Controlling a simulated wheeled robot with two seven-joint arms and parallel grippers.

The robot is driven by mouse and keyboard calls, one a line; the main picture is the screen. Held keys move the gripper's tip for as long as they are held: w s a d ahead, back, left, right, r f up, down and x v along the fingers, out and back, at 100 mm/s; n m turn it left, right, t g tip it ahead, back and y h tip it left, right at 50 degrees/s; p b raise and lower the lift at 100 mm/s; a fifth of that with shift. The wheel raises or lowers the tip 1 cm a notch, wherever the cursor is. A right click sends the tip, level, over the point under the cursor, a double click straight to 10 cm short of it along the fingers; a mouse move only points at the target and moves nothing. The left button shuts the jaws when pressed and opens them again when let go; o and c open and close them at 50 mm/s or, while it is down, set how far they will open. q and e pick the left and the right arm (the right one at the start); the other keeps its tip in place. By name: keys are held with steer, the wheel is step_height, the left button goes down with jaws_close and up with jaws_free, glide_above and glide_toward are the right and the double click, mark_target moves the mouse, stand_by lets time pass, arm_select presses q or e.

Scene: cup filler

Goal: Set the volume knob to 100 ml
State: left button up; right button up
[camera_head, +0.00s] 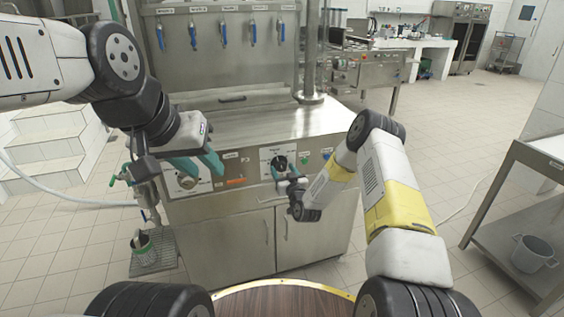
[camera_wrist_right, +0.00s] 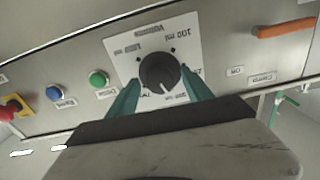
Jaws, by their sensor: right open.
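The volume knob (camera_wrist_right: 160,68) is a round black dial on a white labelled plate (camera_wrist_right: 190,32), seen upside down in the right wrist view. A white mark on the knob points toward the bottom of that view, away from the "100 ml" label near the top. My right gripper (camera_wrist_right: 160,92) is open, with its teal fingers just below and to either side of the knob; contact cannot be told. The knob also shows in the head view (camera_head: 279,161), above my right gripper (camera_head: 286,182). My left gripper (camera_head: 196,166) is open and empty in front of the panel's left part.
Green (camera_wrist_right: 97,79) and blue (camera_wrist_right: 54,92) buttons sit beside the knob plate, with an orange handle (camera_wrist_right: 285,29) on its other side. A filling nozzle (camera_head: 146,192) stands at the machine's left, above a cup (camera_head: 142,245) on a grate.

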steer(key=shift+x, duration=0.8)
jaws_close()
steer(key=shift+n, duration=0.3)
